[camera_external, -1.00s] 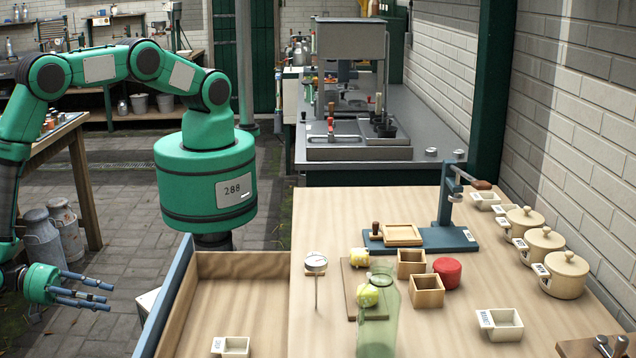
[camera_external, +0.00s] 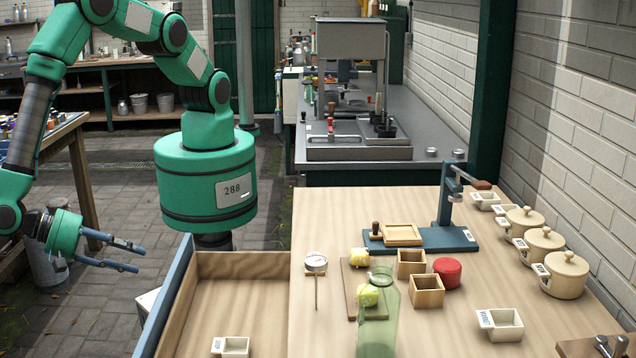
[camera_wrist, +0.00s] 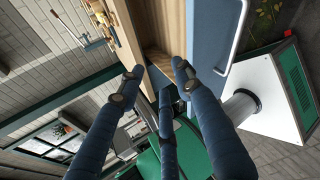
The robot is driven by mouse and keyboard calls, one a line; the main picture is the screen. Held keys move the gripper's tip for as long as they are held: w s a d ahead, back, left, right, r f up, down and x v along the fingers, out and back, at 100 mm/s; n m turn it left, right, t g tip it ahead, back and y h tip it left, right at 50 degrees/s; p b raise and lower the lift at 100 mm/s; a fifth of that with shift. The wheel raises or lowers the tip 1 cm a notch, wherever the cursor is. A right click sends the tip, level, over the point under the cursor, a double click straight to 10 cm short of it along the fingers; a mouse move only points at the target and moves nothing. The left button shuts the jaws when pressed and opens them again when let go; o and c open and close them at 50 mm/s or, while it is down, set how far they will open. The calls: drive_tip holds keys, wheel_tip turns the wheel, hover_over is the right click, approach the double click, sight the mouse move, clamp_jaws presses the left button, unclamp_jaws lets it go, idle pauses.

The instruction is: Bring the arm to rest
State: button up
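My gripper (camera_external: 133,256) is at the left of the external view, over the paved floor and left of the blue-sided tray on the table. Its blue fingers are spread apart with nothing between them. In the wrist view the fingers (camera_wrist: 155,85) are also apart and empty. My green arm bends up from its round base and down to the gripper, clear of the table.
The wooden table (camera_external: 440,325) holds lidded pots (camera_external: 564,274), a green glass bottle (camera_external: 378,315), small wooden boxes (camera_external: 427,291), a red round item (camera_external: 447,272) and a blue press stand (camera_external: 448,238). A tray section (camera_external: 225,290) lies nearest my gripper.

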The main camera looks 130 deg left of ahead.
drive_tip(key=w+a+r+n+g+h, duration=0.35)
drive_tip(key=a+r+n, duration=0.55)
drive_tip(key=a+r, duration=0.4)
drive_tip(key=w+a+r+n+g+h, duration=0.2)
drive_tip(key=w+a+r+n+h, duration=0.15)
drive_tip(key=a+r+n, duration=0.8)
drive_tip(key=s+a+r+n+t+h, duration=0.1)
drive_tip(key=s+a+r+n, duration=0.3)
drive_tip(key=a, duration=0.4)
drive_tip(key=s+a+r+n+t+h, duration=0.1)
drive_tip(key=s+a+r+n+t, duration=0.1)
drive_tip(key=s+a+r+n, duration=0.3)
drive_tip(key=s+a+r+n+t+h, duration=0.2)
drive_tip(key=s+a+r+n, duration=0.2)
drive_tip(key=a+n, duration=0.3)
drive_tip(key=shift+s+a+r, duration=0.4)
drive_tip(key=shift+s+a, duration=0.4)
drive_tip(key=shift+a, duration=1.25)
drive_tip(key=shift+t, duration=0.25)
